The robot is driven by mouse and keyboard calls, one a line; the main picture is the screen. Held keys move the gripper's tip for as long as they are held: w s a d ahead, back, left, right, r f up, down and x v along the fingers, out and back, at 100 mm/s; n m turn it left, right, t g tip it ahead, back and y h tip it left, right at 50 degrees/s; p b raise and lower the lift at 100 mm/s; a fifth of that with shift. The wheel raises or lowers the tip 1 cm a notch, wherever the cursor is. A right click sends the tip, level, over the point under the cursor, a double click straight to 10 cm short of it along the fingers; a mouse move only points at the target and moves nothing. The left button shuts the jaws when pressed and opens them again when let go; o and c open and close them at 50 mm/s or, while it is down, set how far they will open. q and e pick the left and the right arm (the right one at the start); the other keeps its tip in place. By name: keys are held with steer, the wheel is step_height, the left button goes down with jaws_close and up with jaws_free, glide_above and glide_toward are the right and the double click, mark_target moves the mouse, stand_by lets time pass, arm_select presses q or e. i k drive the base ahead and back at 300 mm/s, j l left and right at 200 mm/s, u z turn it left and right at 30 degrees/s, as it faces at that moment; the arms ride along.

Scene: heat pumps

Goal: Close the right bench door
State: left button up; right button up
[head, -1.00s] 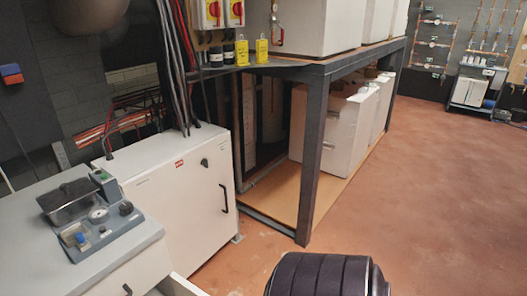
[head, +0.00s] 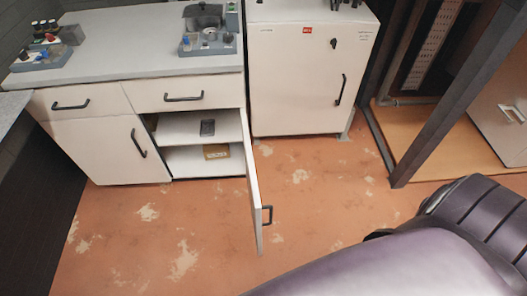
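The bench (head: 130,42) stands at the back left with a grey top and two drawers. Its right door (head: 252,185) is swung wide open, sticking out toward me, with a black handle (head: 267,215) near its free edge. The open compartment shows a shelf (head: 180,131) with a small dark object (head: 207,127) on it and a brown box (head: 215,152) below. The left bench door (head: 110,150) is shut. A dark, purplish part of my own body fills the lower right. Neither gripper shows in view.
A white cabinet (head: 295,90) stands right of the bench, its door shut. A dark metal frame post (head: 455,100) and a wooden platform (head: 430,135) are at the right. The worn reddish floor (head: 170,235) in front of the bench is clear.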

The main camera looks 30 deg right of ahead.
mark_target(257, 187)
steer(key=l+u, duration=0.15)
steer(key=l, duration=1.5)
steer(key=k, duration=0.05)
